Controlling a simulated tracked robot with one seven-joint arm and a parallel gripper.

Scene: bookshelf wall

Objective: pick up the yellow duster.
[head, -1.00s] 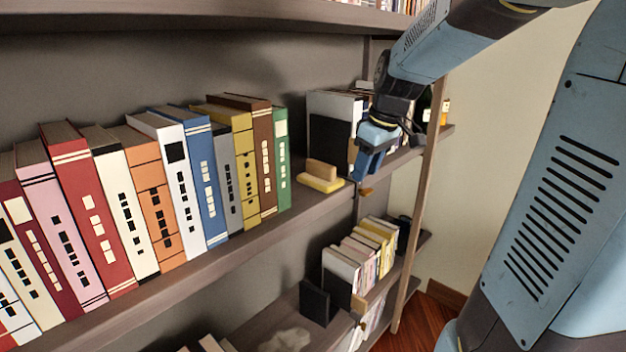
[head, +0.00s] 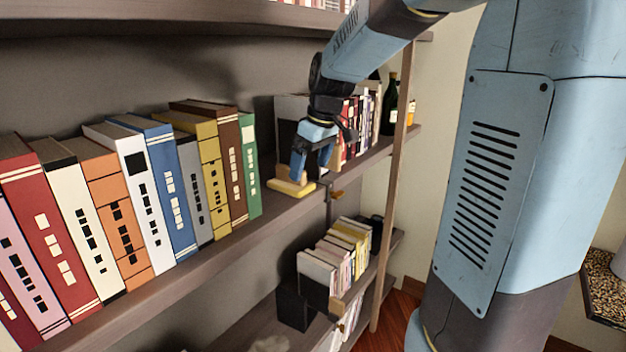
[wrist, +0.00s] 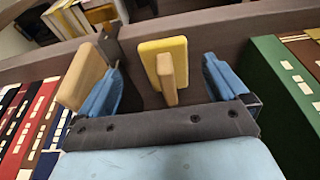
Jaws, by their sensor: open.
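The yellow duster (head: 284,188) lies on the shelf just right of the green book, a flat yellow pad with a tan block handle on top. My gripper (head: 309,174) is over it in the head view, fingers pointing down, and partly covers it. In the wrist view the duster (wrist: 152,48) shows between the two blue fingers of my gripper (wrist: 162,72), with its handle toward the palm and a gap on each side. The jaws are open and empty. Whether the fingertips reach down beside the handle is hard to tell.
The green book (head: 249,165) ends a row of books on the left. A tan block (wrist: 84,76) stands close beside my left finger in the wrist view. More books (head: 357,120) and a dark bottle (head: 390,105) stand beyond my gripper. A shelf upright (head: 393,180) is at right.

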